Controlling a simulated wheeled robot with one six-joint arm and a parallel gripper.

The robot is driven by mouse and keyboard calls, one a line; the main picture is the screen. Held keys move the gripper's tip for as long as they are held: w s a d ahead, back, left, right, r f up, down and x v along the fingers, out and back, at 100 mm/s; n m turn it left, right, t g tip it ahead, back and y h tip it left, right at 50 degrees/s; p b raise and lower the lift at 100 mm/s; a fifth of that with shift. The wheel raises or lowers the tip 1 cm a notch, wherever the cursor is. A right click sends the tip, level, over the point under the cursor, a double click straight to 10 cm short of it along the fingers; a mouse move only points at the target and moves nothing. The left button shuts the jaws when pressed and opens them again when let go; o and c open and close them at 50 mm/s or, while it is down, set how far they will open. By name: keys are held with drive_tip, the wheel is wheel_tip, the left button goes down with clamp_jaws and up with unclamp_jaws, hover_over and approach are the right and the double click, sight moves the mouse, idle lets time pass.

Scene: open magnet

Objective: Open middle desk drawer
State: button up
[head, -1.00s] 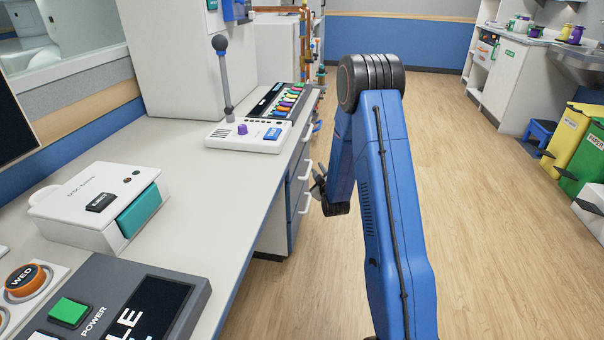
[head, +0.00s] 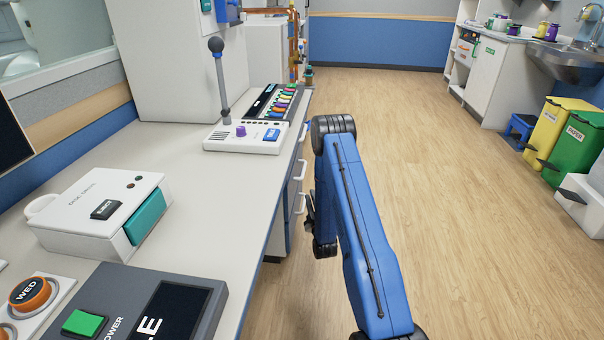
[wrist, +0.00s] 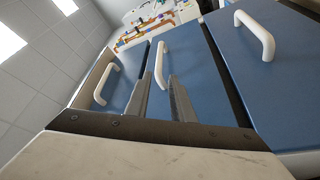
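The desk's drawer column shows in the wrist view as blue fronts with white bar handles. The middle drawer (wrist: 200,85) has its handle (wrist: 162,66) in line with the gap between my fingers. Another handle (wrist: 106,85) is to the left and another (wrist: 256,36) to the right. The drawers look closed. My gripper (wrist: 163,85) is open, its two metal fingers apart and pointing at the middle handle. Whether they touch it I cannot tell. In the head view my gripper (head: 308,208) is beside the drawer handles (head: 300,203), mostly hidden by my arm.
The desk top (head: 190,200) holds a lever console (head: 245,137), a white box (head: 85,210) and a grey panel (head: 130,305). Open wooden floor (head: 450,220) lies to the right. Yellow and green bins (head: 575,145) stand at the far right.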

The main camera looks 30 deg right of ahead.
sight(304, 170)
drive_tip(key=x, duration=1.6)
drive_tip(key=shift+w+d+r, duration=0.1)
drive_tip(key=shift+w, duration=0.2)
clamp_jaws()
